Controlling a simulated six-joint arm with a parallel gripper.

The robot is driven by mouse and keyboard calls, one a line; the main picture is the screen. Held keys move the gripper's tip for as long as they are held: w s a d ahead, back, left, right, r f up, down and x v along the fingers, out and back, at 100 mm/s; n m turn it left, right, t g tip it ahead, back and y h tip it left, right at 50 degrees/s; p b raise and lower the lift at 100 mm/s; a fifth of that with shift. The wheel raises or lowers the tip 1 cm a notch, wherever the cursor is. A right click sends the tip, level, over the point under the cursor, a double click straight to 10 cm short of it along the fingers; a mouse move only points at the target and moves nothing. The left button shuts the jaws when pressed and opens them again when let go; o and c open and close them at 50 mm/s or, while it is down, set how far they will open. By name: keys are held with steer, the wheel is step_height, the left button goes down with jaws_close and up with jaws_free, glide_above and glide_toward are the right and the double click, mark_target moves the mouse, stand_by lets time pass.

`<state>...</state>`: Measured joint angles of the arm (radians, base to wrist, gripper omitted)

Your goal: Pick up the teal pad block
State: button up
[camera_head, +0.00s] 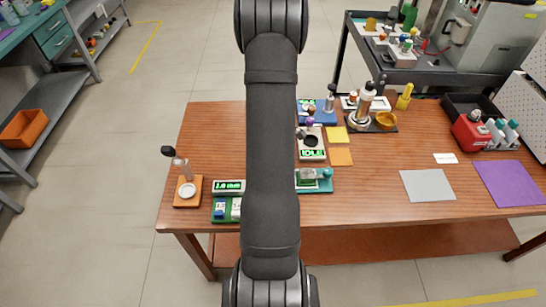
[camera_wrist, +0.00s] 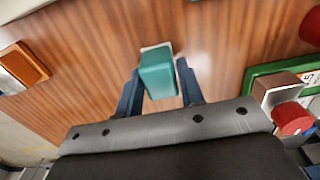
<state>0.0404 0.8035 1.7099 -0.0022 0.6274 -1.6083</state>
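The teal pad block (camera_wrist: 158,76) shows in the wrist view, a small teal box with a pale edge at its far side. It stands above or on the brown wooden table. My gripper (camera_wrist: 159,66) has its two dark blue fingers on either side of the block, one left and one right. The fingers look spread, with the block between them; narrow gaps seem to show, and firm contact is not visible. In the head view my arm covers the middle of the table, so the gripper and this block are hidden there.
A green-framed device (camera_wrist: 276,72) with a red knob (camera_wrist: 292,118) lies close to the right of my gripper. An orange tray (camera_wrist: 22,68) is at the left. In the head view, a grey mat (camera_head: 428,185) and a purple mat (camera_head: 510,183) lie at the right of the table.

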steer(key=c, duration=0.6)
steer(key=shift+r, duration=0.5)
steer(key=r, duration=0.3)
steer(key=shift+s+d+r, duration=0.1)
steer(key=shift+d+r, duration=0.15)
steer(key=shift+r, duration=0.05)
steer(key=s+d+r, duration=0.6)
steer(key=d, duration=0.3)
steer(key=shift+d+r, duration=0.15)
steer(key=shift+r, duration=0.05)
steer(key=shift+s, duration=0.1)
